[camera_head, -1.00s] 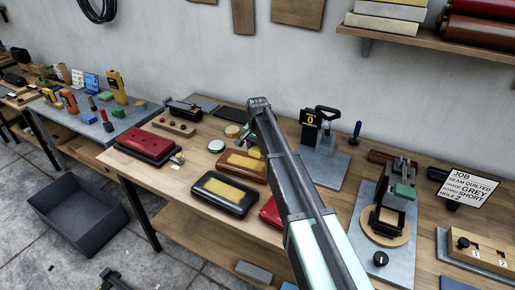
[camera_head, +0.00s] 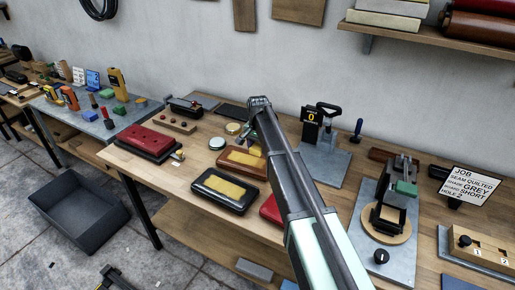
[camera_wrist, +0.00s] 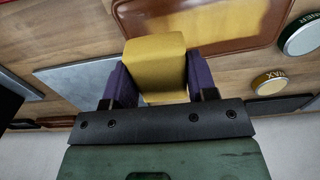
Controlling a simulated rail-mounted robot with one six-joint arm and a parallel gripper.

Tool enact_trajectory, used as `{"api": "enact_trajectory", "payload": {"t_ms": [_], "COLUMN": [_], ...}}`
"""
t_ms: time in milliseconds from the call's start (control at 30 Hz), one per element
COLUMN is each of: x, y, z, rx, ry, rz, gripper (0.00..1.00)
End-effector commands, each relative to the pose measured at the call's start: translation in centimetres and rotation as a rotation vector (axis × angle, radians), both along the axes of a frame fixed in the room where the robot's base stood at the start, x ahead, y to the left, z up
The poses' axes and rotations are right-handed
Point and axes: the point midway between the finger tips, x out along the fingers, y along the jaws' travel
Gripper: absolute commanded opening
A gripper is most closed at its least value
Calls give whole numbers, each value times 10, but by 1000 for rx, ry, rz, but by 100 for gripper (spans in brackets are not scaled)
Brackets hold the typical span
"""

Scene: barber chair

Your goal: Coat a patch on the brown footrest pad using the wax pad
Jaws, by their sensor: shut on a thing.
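The brown footrest pad (camera_head: 236,173) lies on the wooden bench, with a broad yellow patch on its top. It also shows at the top of the wrist view (camera_wrist: 216,48). My gripper (camera_wrist: 158,80) has purple fingers shut on a yellow block, the wax pad (camera_wrist: 156,60). In the wrist view the wax pad overlaps the near edge of the brown pad; I cannot tell whether they touch. In the head view my fingers are mostly hidden behind my arm, by the right end of the brown pad. The wax tin (camera_wrist: 270,82) stands beside the brown pad.
A second tin (camera_wrist: 303,36) stands near the wax tin. A black pad (camera_head: 213,199) with a yellow patch lies in front, a red pad (camera_head: 150,142) to the left, and another red pad (camera_head: 270,210) partly behind my arm. A metal press (camera_head: 326,150) stands at the right.

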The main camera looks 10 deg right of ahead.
Motion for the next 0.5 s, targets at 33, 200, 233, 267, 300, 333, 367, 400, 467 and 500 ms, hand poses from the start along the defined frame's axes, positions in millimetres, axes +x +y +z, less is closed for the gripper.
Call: {"api": "enact_trajectory", "payload": {"t_ms": [33, 200, 233, 267, 300, 333, 367, 400, 467, 500], "x": [0, 0, 0, 0, 0, 0, 0, 0, 0, 0], "y": [0, 0, 0, 0, 0, 0, 1, 1, 1, 1], "z": [-4, -18, -21, -24, -27, -30, -33, -37, -42, -46], "rx": [0, 0, 0, 0, 0, 0, 0, 0, 0, 0], "ry": [0, 0, 0, 0, 0, 0, 0, 0, 0, 0], "rz": [0, 1, 1, 1, 1, 1, 1, 1, 1, 1], "gripper": [33, 33, 33, 33, 33, 33, 33, 33, 33, 33]}}
